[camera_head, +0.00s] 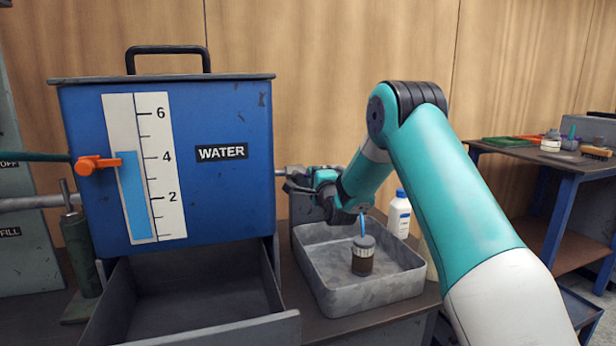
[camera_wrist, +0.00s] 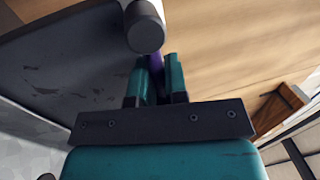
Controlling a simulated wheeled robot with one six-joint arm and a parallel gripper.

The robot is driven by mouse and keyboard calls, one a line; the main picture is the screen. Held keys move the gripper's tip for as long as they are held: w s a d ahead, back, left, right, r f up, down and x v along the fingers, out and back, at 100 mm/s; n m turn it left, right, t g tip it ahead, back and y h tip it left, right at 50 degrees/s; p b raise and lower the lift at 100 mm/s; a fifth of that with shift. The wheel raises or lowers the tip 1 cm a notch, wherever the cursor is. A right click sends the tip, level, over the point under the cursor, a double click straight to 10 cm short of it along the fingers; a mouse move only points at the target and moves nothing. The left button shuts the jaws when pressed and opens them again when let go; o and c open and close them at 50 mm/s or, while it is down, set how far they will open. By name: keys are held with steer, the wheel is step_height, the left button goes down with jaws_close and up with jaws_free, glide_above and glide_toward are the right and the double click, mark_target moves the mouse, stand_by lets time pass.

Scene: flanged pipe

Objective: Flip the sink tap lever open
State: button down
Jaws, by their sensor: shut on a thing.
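My gripper (camera_wrist: 157,80) shows in the wrist view with its two teal fingers close together. They are shut on a narrow purple piece, which looks like the tap lever (camera_wrist: 156,62); only its upper part shows between the fingers. A dark round cylinder end (camera_wrist: 145,32) is just beyond the fingertips. In the head view my gripper (camera_head: 300,186) is above the back left of the grey sink basin (camera_head: 318,284), beside the blue tank. The lever and most of the tap are hidden there by my gripper and wrist.
A dark jar (camera_head: 363,262) stands in the basin, with a thin blue strip above it. A white bottle (camera_head: 399,215) is behind the basin. The blue WATER tank (camera_head: 230,190) with an orange pointer (camera_head: 98,164) stands left, above an open grey drawer (camera_head: 190,325).

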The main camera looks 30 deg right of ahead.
steer(key=shift+s+d+r, duration=0.1)
steer(key=shift+d+r, duration=0.15)
steer(key=shift+d, duration=0.35)
steer(key=c, duration=1.3)
jaws_free()
steer(key=shift+o, duration=0.7)
steer(key=shift+d+f, duration=0.1)
steer(key=shift+d, duration=0.05)
steer(key=shift+a+f, duration=0.15)
steer(key=shift+a, duration=0.15)
steer(key=shift+s+f, duration=0.1)
steer(key=shift+s, duration=0.05)
steer(key=b+v, duration=1.2)
steer(key=v, duration=0.5)
steer(key=shift+a, duration=0.15)
